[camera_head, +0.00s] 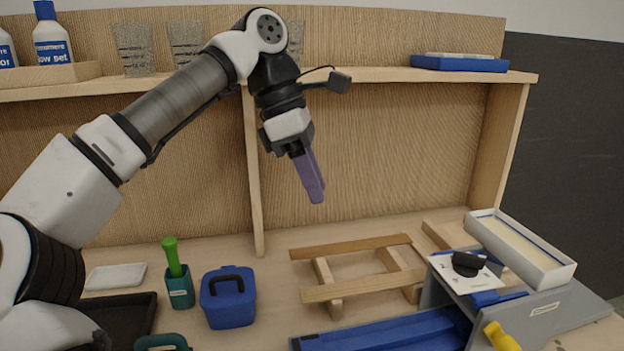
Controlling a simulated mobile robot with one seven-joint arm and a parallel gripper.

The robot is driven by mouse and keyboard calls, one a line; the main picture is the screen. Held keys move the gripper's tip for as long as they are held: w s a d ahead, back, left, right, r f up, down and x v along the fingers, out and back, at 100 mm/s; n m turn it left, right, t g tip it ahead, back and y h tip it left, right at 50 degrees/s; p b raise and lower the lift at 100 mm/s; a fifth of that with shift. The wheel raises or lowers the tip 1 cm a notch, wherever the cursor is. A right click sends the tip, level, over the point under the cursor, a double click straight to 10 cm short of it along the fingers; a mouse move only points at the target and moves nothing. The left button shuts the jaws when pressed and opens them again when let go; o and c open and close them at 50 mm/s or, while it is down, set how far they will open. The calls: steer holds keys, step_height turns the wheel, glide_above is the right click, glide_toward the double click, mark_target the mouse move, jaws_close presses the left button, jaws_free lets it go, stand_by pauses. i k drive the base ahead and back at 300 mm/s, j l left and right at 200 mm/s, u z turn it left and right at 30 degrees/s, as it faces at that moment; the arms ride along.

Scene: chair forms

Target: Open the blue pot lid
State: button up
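The blue pot (230,310) stands upright on the bench at lower centre-left. Its blue lid (228,284) with a dark arched handle sits on top of it. My gripper (316,196) hangs above the bench, up and to the right of the pot, and points down. Its purple fingers are seen edge-on, so I cannot tell whether they are open or shut. It touches nothing that I can see.
A teal holder (180,288) with a green-handled tool stands just left of the pot. A wooden frame (360,240) lies to its right. A blue tray (390,335) and grey stand (560,315) lie front right. A shelf (390,75) runs behind my arm.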

mark_target(231, 286)
steer(key=k, duration=1)
